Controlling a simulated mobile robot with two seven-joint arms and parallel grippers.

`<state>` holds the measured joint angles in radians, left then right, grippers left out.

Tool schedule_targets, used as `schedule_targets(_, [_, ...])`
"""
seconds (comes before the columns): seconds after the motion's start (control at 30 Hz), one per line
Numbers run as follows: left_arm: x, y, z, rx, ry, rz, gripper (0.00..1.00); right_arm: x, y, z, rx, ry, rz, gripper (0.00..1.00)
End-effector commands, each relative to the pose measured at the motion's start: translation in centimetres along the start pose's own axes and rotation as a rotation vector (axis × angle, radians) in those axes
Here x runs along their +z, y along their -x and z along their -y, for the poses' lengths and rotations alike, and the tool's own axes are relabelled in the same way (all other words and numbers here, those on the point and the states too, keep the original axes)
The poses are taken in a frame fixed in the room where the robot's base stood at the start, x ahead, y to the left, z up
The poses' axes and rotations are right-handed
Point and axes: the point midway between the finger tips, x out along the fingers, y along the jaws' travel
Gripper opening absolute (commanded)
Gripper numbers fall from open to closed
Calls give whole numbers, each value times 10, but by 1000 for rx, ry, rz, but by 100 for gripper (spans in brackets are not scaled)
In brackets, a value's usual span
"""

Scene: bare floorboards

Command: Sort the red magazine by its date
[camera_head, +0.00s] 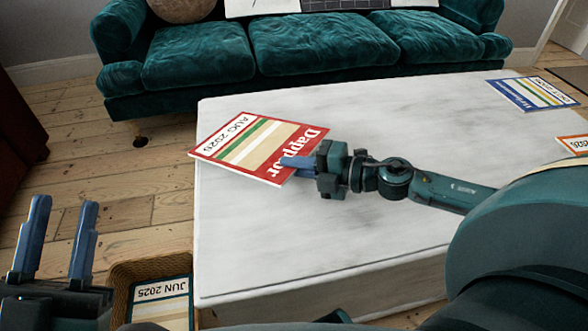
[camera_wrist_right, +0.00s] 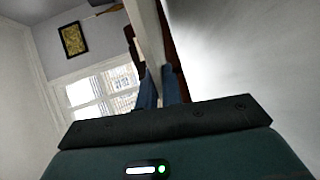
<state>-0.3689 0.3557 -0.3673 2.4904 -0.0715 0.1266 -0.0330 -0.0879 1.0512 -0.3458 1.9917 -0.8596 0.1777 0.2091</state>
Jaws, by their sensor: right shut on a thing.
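The red magazine (camera_head: 240,147), titled "Dapper", shows its cover with an upside-down date of AUG and a year whose last digit is hard to read. It is at the far left part of the white table (camera_head: 350,225), its left corner reaching about the table's edge. My right gripper (camera_head: 298,163) is shut on its title end. Whether it touches the tabletop is unclear. In the right wrist view the fingers (camera_wrist_right: 160,88) show, but the magazine is hard to make out. My left gripper (camera_head: 63,240) is open and empty, left of the table.
A wicker basket (camera_head: 118,285) stands at the table's near left, holding a magazine (camera_head: 162,298) marked JUN 2025. A blue magazine (camera_head: 530,93) and an orange one (camera_head: 574,144) lie at the table's right. A green sofa (camera_head: 320,45) stands behind.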

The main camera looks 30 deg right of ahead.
Motion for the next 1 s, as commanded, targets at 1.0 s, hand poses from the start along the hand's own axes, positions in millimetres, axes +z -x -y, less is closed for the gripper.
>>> schedule_targets(1.0, [-1, 0, 0, 1, -4, -7, 32, 0, 0, 1, 1, -1, -1, 32])
